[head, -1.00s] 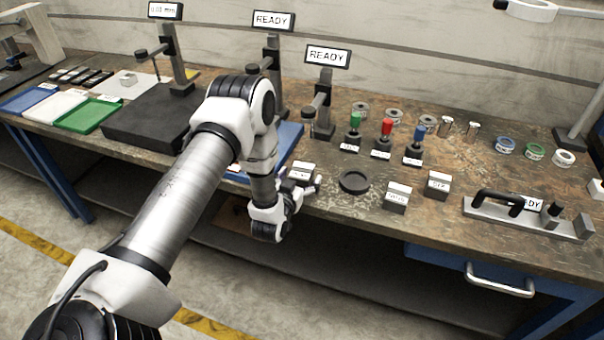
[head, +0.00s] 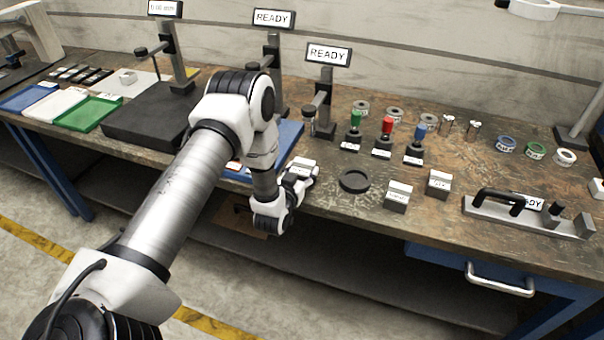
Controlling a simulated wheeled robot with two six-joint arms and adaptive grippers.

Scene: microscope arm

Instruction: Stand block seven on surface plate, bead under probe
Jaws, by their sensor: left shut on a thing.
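My left gripper (head: 299,174) is shut on a small metal block with a white label (head: 302,162), near the bench's front edge. The label is too small to read, and no bead can be made out on it. The dark surface plate (head: 140,128) lies to the left, partly hidden behind my left arm. A stand with a probe (head: 142,52) and a display rises at its back. Two similar labelled blocks, one in front (head: 397,196) and one behind it to the right (head: 438,183), stand on the bench. My right gripper is not in view.
A round black dish (head: 354,181) sits just right of the gripper. Coloured trays (head: 88,114) lie far left.

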